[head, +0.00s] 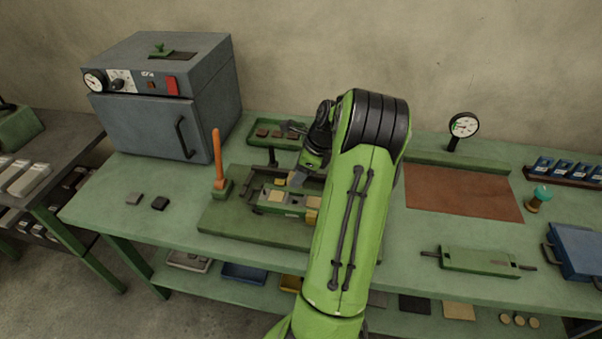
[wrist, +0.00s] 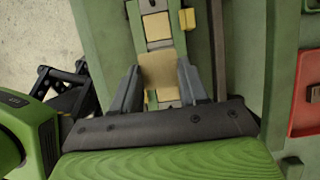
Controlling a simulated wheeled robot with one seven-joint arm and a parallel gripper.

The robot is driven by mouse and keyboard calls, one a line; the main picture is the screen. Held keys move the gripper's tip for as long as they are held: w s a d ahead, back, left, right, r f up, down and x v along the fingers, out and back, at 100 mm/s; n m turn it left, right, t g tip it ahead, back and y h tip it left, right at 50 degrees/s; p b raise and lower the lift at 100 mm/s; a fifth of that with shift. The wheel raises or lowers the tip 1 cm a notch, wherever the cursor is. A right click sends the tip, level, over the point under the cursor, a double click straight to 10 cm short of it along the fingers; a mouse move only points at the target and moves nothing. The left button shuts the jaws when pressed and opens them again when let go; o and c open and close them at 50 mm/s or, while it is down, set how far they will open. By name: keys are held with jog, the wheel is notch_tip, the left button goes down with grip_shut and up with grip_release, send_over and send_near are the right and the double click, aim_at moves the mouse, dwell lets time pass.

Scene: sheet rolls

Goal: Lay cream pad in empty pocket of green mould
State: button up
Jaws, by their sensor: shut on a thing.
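My gripper (wrist: 158,78) is shut on the cream pad (wrist: 159,68), which lies between the two grey fingers in the wrist view. The green mould (wrist: 134,12) runs beneath it. A cream square (wrist: 157,27) sits in a mould pocket just beyond the held pad, and part of another cream patch shows between the fingers. The held pad covers part of the mould, so I cannot tell whether it touches it. In the head view my gripper (head: 296,180) is over the mould (head: 270,208), and my arm hides its right part.
The mould stands on a green base plate (head: 225,222) with an upright orange handle (head: 218,158) at its left. A grey oven (head: 160,115) stands at back left. A tray (head: 262,122) with brown pieces is behind, and a brown mat (head: 462,192) lies right of my arm.

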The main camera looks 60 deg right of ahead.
jog(key=shift+w+a+f+b, duration=0.15)
jog(key=shift+w+f+b, duration=0.1)
jog(key=shift+f+b, duration=0.35)
notch_tip(320, 180, down, 5)
jog(key=b, duration=0.5)
jog(key=shift+r, duration=0.15)
jog(key=shift+f+b, duration=0.5)
jog(key=shift+f, duration=0.4)
jog(key=shift+s+a+f, duration=0.1)
jog(key=shift+s+f, duration=0.1)
jog(key=shift+f, duration=0.1)
jog(key=o, duration=1.1)
jog(key=shift+f, duration=0.1)
jog(key=shift+s, duration=0.1)
jog(key=p+v, duration=0.6)
jog(key=v, duration=1)
jog(key=shift+w+r, duration=0.3)
jog(key=shift+r, duration=0.15)
